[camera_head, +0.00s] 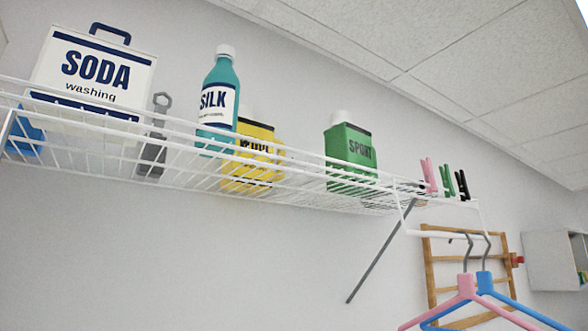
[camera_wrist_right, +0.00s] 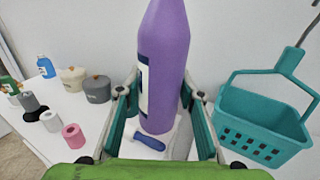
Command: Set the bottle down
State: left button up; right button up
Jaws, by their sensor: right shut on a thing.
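A purple bottle (camera_wrist_right: 163,70) with a partly visible white label stands upright in the right wrist view. My right gripper (camera_wrist_right: 160,112) is shut on it, with one finger on each side. The bottle's top is cut off by the frame. Its base is over a white surface, and I cannot tell whether it touches. Neither gripper shows in the head view, which looks up at a wall shelf. My left gripper is in no view.
A blue-handled item (camera_wrist_right: 149,140) lies by the bottle's base. A teal basket (camera_wrist_right: 262,122) is at right. Grey (camera_wrist_right: 97,89) and cream pots (camera_wrist_right: 73,77), a blue bottle (camera_wrist_right: 46,66) and pink roll (camera_wrist_right: 74,136) stand left. A white wire shelf (camera_head: 300,188) holds several containers.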

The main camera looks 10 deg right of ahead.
jog(key=shift+w+a+r, duration=0.1)
jog(key=shift+w+r, duration=0.15)
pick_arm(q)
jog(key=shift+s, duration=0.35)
pick_arm(e)
jog(key=shift+w+a+r+n+g+y, duration=0.25)
jog(key=shift+w+r+n+g+y, duration=0.1)
jog(key=shift+r+n+g+y, duration=0.1)
